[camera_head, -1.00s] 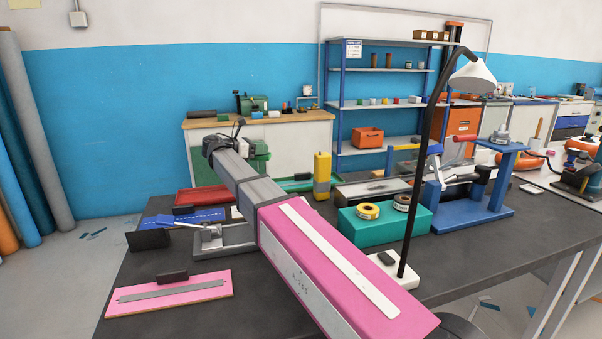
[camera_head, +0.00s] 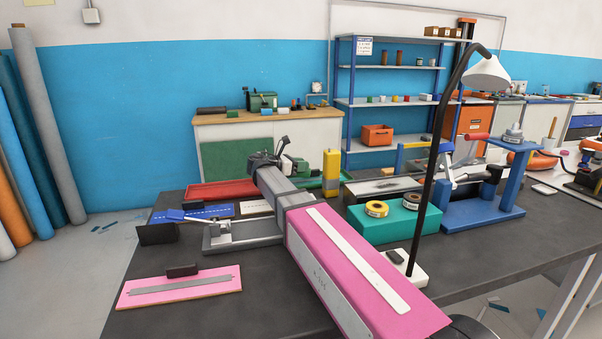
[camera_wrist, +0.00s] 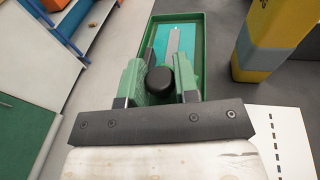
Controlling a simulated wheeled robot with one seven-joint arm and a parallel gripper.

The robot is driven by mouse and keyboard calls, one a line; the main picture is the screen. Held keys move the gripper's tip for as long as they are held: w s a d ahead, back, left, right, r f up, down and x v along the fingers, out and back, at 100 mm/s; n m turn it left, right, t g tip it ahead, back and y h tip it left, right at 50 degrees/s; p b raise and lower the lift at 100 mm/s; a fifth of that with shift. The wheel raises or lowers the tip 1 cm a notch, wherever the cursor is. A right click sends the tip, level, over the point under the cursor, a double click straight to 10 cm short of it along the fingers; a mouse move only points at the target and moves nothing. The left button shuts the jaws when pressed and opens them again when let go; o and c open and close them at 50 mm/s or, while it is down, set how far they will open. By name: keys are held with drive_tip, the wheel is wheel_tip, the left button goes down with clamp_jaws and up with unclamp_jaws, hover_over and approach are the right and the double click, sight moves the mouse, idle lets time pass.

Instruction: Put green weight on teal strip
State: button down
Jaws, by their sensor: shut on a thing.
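My gripper (camera_wrist: 156,92) is shut on the green weight (camera_wrist: 131,82), which has a round black knob on top. The weight is held in the air above a green tray (camera_wrist: 199,50) in the wrist view. In that tray lies the teal strip (camera_wrist: 158,42), with a narrow grey strip along it. The weight and fingers hide the near end of the tray. In the head view the held weight (camera_head: 301,167) shows beyond my wrist, partly hidden by it, near the back edge of the table. The tray there is mostly hidden.
A yellow block with a grey band (camera_head: 330,170) stands close to the right of the tray; it also shows in the wrist view (camera_wrist: 268,38). A red tray (camera_head: 220,193) lies to the left. A pink board (camera_head: 180,291), teal box (camera_head: 385,226) and lamp (camera_head: 424,170) stand nearer.

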drive_tip(key=shift+f, duration=1.4)
drive_tip(key=shift+f, duration=0.1)
drive_tip(key=c, duration=0.9)
unclamp_jaws()
drive_tip(key=shift+o, duration=0.2)
drive_tip(key=shift+a, duration=0.15)
drive_tip(key=v, duration=1.1)
drive_tip(key=shift+s+a, duration=0.15)
drive_tip(key=shift+a, duration=0.2)
